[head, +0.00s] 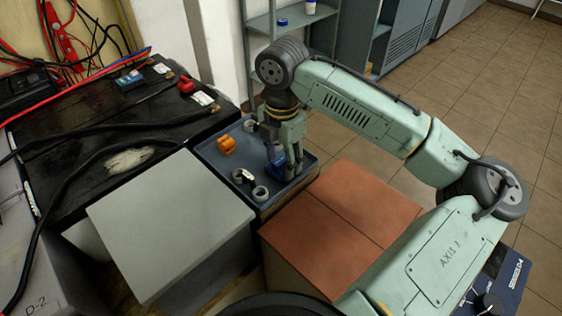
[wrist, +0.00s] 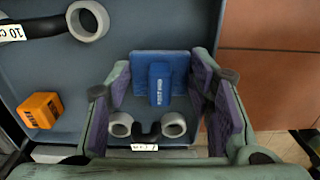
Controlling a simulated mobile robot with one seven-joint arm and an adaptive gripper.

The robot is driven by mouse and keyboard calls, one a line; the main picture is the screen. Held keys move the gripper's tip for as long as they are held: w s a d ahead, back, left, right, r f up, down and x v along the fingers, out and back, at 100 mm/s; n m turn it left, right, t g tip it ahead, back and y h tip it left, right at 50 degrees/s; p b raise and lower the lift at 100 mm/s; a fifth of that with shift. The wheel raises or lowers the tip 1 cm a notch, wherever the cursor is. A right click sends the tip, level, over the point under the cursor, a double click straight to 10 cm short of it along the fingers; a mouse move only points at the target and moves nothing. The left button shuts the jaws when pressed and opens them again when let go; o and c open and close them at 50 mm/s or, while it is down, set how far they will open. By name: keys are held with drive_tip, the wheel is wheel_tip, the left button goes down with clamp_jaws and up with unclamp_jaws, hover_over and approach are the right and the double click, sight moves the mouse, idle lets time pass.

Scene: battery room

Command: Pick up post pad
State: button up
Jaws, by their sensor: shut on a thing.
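The blue post pad, a flat plate with an upright lettered block, is between my gripper's fingers in the wrist view (wrist: 160,84). In the head view it shows low in the tray (head: 276,169), partly hidden by my fingers. My gripper (head: 285,163) points down into the tray and is shut on the pad; in the wrist view its purple-lined fingers (wrist: 162,75) flank it left and right. I cannot tell whether the pad touches the tray floor.
The blue-grey tray (head: 212,156) also holds an orange block (head: 227,145) and short black links with grey rings (head: 259,194). A grey box (head: 170,215) stands to the left, reddish-brown tops (head: 340,215) to the right. Black batteries with cables (head: 90,130) lie further left.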

sight(281, 158)
drive_tip(key=shift+r, duration=0.55)
wheel_tip(281, 158, up, 2)
drive_tip(key=shift+r, duration=0.15)
drive_tip(key=s+d, duration=0.1)
drive_tip(key=s, duration=0.7)
drive_tip(key=s+d+r+b, duration=0.1)
drive_tip(key=s, duration=0.6)
drive_tip(key=shift+s+d+r, duration=0.25)
drive_tip(key=shift+s+d, duration=0.05)
drive_tip(key=shift+s, duration=0.1)
drive_tip(key=o, duration=0.4)
drive_tip(key=c, duration=0.5)
